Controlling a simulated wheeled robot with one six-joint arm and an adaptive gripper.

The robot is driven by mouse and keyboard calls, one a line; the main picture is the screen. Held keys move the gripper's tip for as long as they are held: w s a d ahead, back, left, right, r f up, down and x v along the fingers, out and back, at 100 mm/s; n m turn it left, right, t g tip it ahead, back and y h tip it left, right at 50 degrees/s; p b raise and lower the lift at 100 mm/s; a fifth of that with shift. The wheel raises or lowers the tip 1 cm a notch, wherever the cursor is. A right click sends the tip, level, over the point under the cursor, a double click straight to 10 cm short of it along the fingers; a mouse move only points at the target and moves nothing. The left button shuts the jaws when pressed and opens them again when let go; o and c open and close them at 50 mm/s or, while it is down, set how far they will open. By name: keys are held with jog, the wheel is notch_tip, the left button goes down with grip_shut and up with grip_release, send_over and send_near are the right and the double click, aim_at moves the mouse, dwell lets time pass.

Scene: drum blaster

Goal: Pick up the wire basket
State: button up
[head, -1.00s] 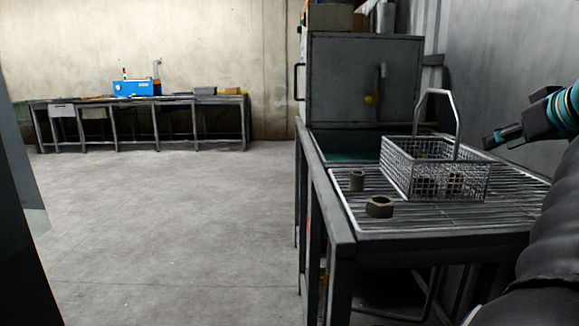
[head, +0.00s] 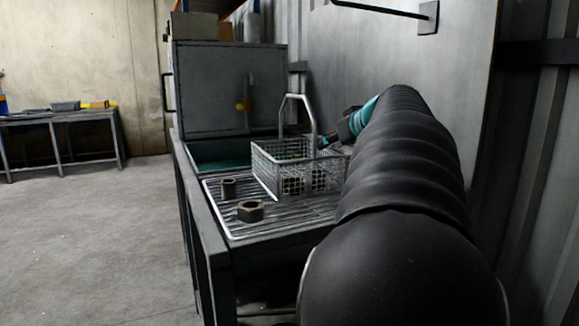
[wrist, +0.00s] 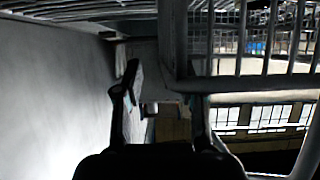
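The wire basket (head: 278,178) is a silver mesh box with a tall arched handle (head: 310,112). It stands upright on the slatted rack and holds some dark parts. My gripper (head: 328,141) is low beside the handle's right leg in the head view, and my arm partly hides the gripper and the basket's right side. In the wrist view my gripper (wrist: 160,98) has its two fingers apart with nothing clearly held between them. Grey bars of the wire basket (wrist: 240,82) pass close above and to the right of the fingers. I cannot tell whether they touch.
Two dark nuts, one standing (head: 228,188) and one lying (head: 251,211), sit on the rack (head: 290,222) left of the basket. A grey cabinet (head: 215,90) stands behind. A metal wall (head: 400,60) is close on the right. The floor at left is clear.

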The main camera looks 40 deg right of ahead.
jog(key=shift+x, duration=1.95)
jog(key=shift+a, duration=0.15)
grip_shut()
jog(key=shift+r, duration=0.1)
